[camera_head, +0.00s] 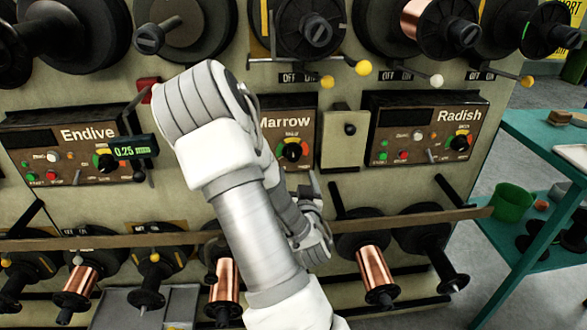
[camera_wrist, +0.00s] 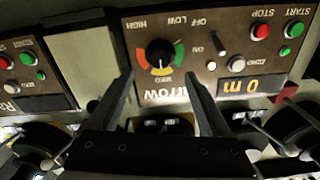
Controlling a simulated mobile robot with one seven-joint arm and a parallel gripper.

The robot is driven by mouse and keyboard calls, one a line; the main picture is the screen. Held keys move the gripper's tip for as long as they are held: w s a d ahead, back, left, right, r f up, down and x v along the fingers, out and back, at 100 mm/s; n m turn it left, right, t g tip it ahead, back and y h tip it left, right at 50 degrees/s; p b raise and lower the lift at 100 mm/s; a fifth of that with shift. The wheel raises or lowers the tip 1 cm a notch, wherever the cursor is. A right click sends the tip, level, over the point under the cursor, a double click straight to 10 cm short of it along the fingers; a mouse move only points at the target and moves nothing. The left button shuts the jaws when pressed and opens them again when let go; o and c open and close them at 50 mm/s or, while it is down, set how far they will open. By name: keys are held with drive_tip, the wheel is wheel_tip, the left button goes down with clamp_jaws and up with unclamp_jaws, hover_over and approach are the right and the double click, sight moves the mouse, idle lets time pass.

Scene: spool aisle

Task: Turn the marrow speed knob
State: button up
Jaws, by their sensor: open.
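The marrow speed knob is a round black knob (camera_head: 291,151) on the brown Marrow panel (camera_head: 296,124) in the head view, just right of my arm. In the wrist view, which is upside down, the knob (camera_wrist: 160,53) sits on a coloured dial marked LOW, MED and HIGH. I cannot tell its exact setting. My gripper (camera_wrist: 160,79) is open and empty, its two fingers spread either side of the knob's line, apart from the knob in the picture. In the head view my arm hides the panel's left part, and the fingers show only slightly below the panel.
The Endive panel (camera_head: 62,152) is left and the Radish panel (camera_head: 440,131) right. A beige box (camera_head: 344,152) stands beside the Marrow panel. Spools fill the rows above and below. A long rail (camera_head: 400,222) crosses below the panels. A teal table (camera_head: 545,135) stands far right.

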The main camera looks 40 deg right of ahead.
sight(293, 158)
drive_tip(key=x, duration=0.8)
drive_tip(key=shift+w, duration=0.25)
clamp_jaws()
